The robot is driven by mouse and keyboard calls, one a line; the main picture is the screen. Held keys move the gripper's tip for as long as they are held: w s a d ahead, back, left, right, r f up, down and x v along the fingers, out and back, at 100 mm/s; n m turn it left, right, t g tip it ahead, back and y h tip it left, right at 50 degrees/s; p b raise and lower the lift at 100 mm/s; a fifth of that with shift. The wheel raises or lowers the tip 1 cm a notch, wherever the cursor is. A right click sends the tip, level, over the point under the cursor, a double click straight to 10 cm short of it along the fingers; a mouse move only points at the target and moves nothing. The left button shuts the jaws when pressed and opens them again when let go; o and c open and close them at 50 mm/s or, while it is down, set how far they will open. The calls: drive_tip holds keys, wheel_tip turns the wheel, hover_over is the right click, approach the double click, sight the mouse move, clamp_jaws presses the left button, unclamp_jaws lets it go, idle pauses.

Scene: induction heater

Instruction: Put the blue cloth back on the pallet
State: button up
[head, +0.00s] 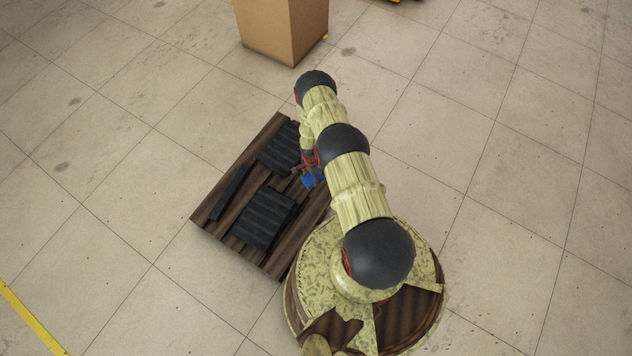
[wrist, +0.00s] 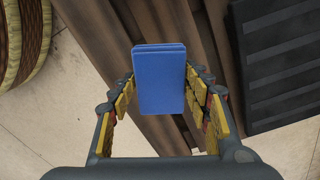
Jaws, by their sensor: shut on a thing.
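The blue cloth (wrist: 160,82) is a folded rectangular block between the fingers of my gripper (wrist: 163,92) in the wrist view. My gripper is shut on it, with a yellow-padded finger on each side. In the head view the cloth (head: 313,180) shows as a small blue patch beside my gripper (head: 310,172), partly hidden by my arm. The cloth is over the brown wooden pallet (head: 205,217). I cannot tell whether it touches the boards. The right part of the pallet is hidden by my arm and base.
Black ribbed blocks lie on the pallet, one at the near side (head: 264,218) and one at the far side (head: 279,150), with a narrow dark bar (head: 232,190) at the left. A cardboard box (head: 280,30) stands behind.

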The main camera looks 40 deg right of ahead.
drive_tip(key=d+f, duration=0.1)
drive_tip(key=d+f+b, duration=0.1)
drive_tip(key=shift+d+f, duration=0.15)
drive_tip(key=shift+f, duration=0.15)
drive_tip(key=shift+d+f+b, duration=0.15)
drive_tip(key=shift+f+b, duration=0.2)
drive_tip(key=shift+f, duration=0.5)
drive_tip(key=shift+d+f+b, duration=0.1)
drive_tip(key=shift+f+b, duration=0.25)
drive_tip(key=shift+f, duration=0.5)
drive_tip(key=shift+f, duration=0.2)
drive_tip(key=o, duration=1.3)
drive_tip(key=shift+r, duration=0.1)
